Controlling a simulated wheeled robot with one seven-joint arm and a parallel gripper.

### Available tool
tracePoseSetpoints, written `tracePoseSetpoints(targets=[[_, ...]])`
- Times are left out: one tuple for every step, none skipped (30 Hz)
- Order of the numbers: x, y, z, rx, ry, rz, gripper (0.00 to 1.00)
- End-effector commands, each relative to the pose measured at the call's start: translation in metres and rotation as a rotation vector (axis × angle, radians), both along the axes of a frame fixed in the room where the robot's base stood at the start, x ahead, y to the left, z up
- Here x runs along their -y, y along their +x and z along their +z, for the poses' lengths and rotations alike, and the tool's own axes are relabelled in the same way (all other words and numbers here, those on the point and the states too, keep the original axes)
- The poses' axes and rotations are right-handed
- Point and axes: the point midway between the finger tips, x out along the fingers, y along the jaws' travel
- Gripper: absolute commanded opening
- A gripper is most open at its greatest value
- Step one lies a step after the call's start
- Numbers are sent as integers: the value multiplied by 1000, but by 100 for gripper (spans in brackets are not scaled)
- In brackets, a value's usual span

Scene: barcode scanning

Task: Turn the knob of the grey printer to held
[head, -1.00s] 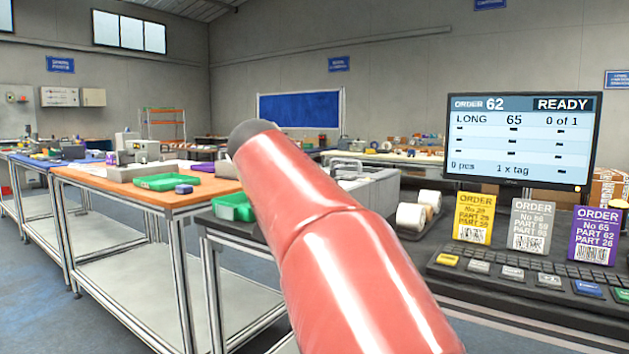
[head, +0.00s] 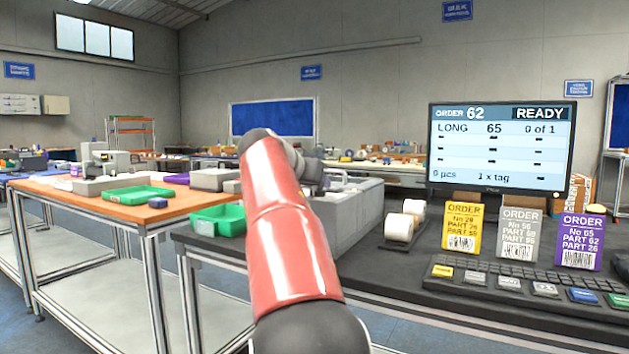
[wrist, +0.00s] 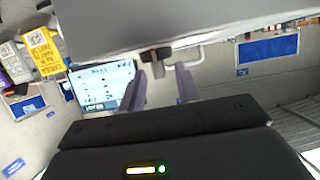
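The grey printer (head: 352,210) stands on the dark bench in the head view, partly hidden behind my red arm. In the wrist view, which is upside down, a large grey body (wrist: 150,22), seemingly the printer, fills the top. A small dark block (wrist: 156,60) sticks out from its edge; it may be the knob, but its setting cannot be read. My gripper (wrist: 161,88) has its two fingers apart, with a gap between them. The block lies just beyond the fingertips, around the gap; contact cannot be told. In the head view my arm hides the knob.
Right of the printer are white rolls (head: 405,222), a monitor (head: 500,150), yellow, grey and purple order cards (head: 520,235) and a keyboard (head: 520,277). A green bin (head: 218,220) stands left of the arm. An orange-topped table (head: 90,190) is further left.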

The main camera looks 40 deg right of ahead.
Motion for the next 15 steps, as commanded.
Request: tracePoseSetpoints(targets=[[2, 1, -1, 0, 1, 0, 33], [2, 1, -1, 0, 1, 0, 33], [2, 1, -1, 0, 1, 1, 33], [2, 1, -1, 0, 0, 1, 33], [2, 1, -1, 0, 0, 1, 33], [2, 1, -1, 0, 0, 1, 33], [2, 1, -1, 0, 0, 1, 33], [2, 1, -1, 0, 0, 1, 33], [2, 1, -1, 0, 0, 1, 30], [2, 1, -1, 0, 0, 1, 26], [2, 1, -1, 0, 0, 1, 22], [2, 1, -1, 0, 0, 1, 17], [2, 1, -1, 0, 0, 1, 13], [2, 1, -1, 0, 0, 1, 9], [2, 1, -1, 0, 0, 1, 4]])
